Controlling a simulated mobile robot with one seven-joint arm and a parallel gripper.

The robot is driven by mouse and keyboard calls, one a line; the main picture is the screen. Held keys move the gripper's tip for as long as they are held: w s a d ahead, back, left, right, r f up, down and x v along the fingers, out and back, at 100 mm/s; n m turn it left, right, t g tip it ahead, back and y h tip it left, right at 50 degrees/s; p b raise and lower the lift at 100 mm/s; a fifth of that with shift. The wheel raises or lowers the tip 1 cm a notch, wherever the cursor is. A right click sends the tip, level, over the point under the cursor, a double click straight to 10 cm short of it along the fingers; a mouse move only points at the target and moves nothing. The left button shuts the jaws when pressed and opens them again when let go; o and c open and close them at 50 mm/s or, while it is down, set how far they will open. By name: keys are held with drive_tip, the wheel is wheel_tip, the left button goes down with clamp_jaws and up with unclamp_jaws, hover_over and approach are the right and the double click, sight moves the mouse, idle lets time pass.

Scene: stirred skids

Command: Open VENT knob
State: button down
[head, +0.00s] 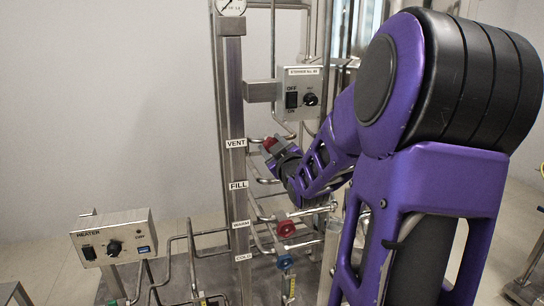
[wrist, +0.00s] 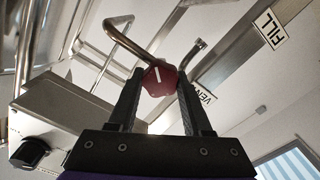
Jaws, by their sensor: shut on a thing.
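The VENT knob is a red knob with a white mark (wrist: 160,79), between the two fingers of my gripper (wrist: 160,88) in the wrist view. The fingers are shut on its sides. In the head view the red knob (head: 270,143) shows just beyond my gripper (head: 275,150), to the right of the VENT label (head: 236,143) on the steel post. The VENT label also shows partly in the wrist view (wrist: 207,95), behind a finger. A bent steel pipe (wrist: 120,38) runs to the knob. Part of the knob is hidden by the fingers.
A stirrer control box (head: 298,92) is above my gripper. A steel post (head: 231,100) with a FILL label (head: 238,185) stands left. Below are another red knob (head: 286,228) and a blue knob (head: 284,262). A heater box (head: 113,238) is at lower left.

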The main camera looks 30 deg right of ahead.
drive_tip(key=n+b, duration=0.2)
drive_tip(key=n, duration=0.1)
drive_tip(key=shift+w+a, duration=0.1)
drive_tip(key=n, duration=0.2)
drive_tip(key=shift+n, duration=0.4)
drive_tip(key=n, duration=0.6)
drive_tip(key=shift+n, duration=0.3)
drive_tip(key=shift+c, duration=1.6)
unclamp_jaws()
drive_tip(key=shift+f, duration=0.1)
